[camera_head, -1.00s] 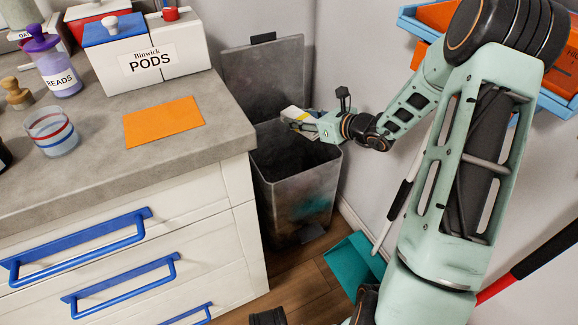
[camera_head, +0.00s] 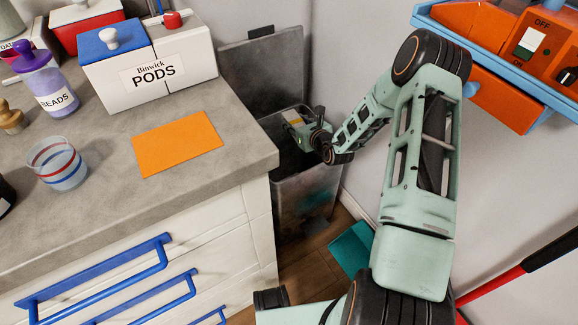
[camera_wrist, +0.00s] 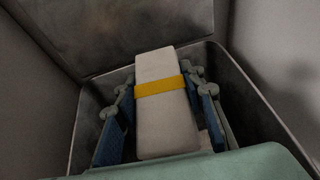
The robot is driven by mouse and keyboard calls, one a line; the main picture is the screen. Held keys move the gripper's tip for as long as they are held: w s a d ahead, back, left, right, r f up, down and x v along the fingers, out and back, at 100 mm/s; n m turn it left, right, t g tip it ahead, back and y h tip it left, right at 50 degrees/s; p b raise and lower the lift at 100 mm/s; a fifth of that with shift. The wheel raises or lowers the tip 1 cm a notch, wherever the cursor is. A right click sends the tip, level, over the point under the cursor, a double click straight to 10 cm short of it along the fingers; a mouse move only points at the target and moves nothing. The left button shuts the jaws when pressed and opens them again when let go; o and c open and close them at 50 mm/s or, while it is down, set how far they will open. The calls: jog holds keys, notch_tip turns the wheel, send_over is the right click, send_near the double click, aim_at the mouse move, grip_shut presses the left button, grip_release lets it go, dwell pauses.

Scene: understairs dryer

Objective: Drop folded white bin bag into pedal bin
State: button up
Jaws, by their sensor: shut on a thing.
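The folded white bin bag (camera_wrist: 165,115) has a yellow band around it and sits between my gripper's blue-padded fingers (camera_wrist: 160,120) in the wrist view. My gripper is shut on it. The grey metal pedal bin (camera_head: 305,200) stands in the corner past the counter's end, its lid (camera_head: 265,70) raised against the wall. In the head view my gripper (camera_head: 292,118) is at the bin's open mouth, with only a little of the bag showing. The wrist view shows the bin's rim (camera_wrist: 255,100) around the bag and fingers. The bin's floor is hidden.
The counter (camera_head: 100,190) with blue-handled drawers is close to the bin's left. It carries an orange sheet (camera_head: 177,144), a glass (camera_head: 58,163) and a "PODS" box (camera_head: 150,70). A teal dustpan-like object (camera_head: 350,249) lies on the floor; a wall rises at right.

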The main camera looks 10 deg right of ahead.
notch_tip(320, 180, down, 5)
jog(key=b, duration=0.3)
jog(key=shift+r, duration=0.1)
jog(key=o, duration=1)
jog(key=v, duration=1.2)
